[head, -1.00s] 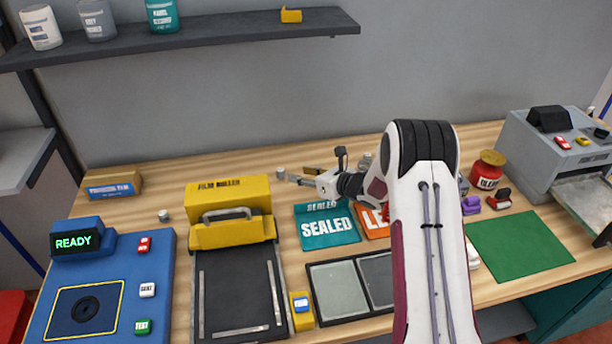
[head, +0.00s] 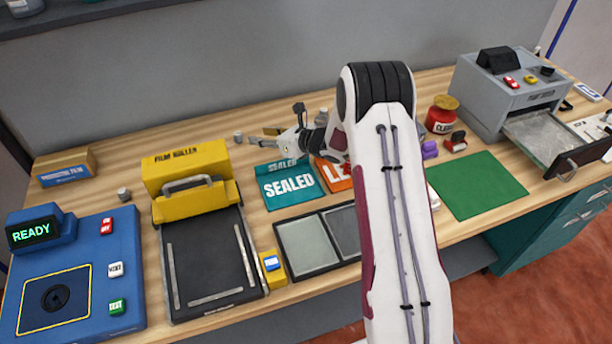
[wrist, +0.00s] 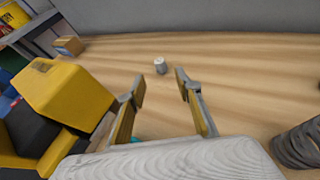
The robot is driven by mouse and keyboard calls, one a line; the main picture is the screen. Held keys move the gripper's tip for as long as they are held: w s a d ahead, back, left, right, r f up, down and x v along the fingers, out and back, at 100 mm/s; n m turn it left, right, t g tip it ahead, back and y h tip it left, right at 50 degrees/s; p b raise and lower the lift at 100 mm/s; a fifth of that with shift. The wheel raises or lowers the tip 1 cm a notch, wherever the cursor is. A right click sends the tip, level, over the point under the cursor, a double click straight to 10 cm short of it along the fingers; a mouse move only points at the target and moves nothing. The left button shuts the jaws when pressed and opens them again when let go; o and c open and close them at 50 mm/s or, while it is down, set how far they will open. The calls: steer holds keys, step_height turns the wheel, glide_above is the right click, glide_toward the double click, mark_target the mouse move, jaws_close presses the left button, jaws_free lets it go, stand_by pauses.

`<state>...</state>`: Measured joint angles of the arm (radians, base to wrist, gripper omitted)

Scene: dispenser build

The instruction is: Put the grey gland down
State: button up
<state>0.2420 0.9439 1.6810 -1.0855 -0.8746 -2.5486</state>
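The grey gland (head: 238,137) is a small cylinder standing upright on the wooden bench, behind and right of the yellow film roller. My gripper (head: 257,136) is just right of it in the head view. In the wrist view the gland (wrist: 160,66) stands beyond the fingertips, roughly in line with the gap between them. My gripper (wrist: 159,82) is open there, with its two yellow-padded fingers apart and nothing between them. A second small grey cylinder (head: 123,194) stands left of the film roller.
The yellow film roller (head: 186,158) stands close to the gripper; it also fills the left of the wrist view (wrist: 72,95). A teal SEALED mat (head: 290,187) lies in front of the gripper. A cardboard box (head: 66,165) stands far left. The bench around the gland is clear.

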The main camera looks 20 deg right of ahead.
steer(key=shift+w+d+r+m, duration=0.15)
steer(key=shift+r+m, duration=0.15)
steer(key=shift+r, duration=0.3)
steer(key=s+d+r+m+h, duration=0.3)
steer(key=r+m+h, duration=0.1)
steer(key=r+m, duration=0.45)
steer(key=s+d+r+m+h, duration=0.35)
steer(key=r+m, duration=0.35)
steer(key=r, duration=0.3)
steer(key=s+r+m+g+h, duration=0.1)
steer(key=s+r+m, duration=0.2)
steer(key=s+m, duration=0.3)
steer(key=s+r+m+g+h, duration=0.1)
steer(key=s+r+m, duration=0.3)
steer(key=s, duration=0.5)
steer(key=s+a+f+m+g+y, duration=0.1)
steer(key=s+m, duration=0.6)
steer(key=s, duration=0.7)
steer(key=s+a+f+m+g+y, duration=0.1)
steer(key=s+a+m, duration=0.4)
steer(key=s, duration=1)
steer(key=f+m+g, duration=0.1)
steer(key=m, duration=0.2)
steer(key=shift+s+f+g, duration=0.25)
steer(key=shift+g, duration=0.15)
steer(key=shift+o, duration=0.6)
steer(key=shift+w+a, duration=0.1)
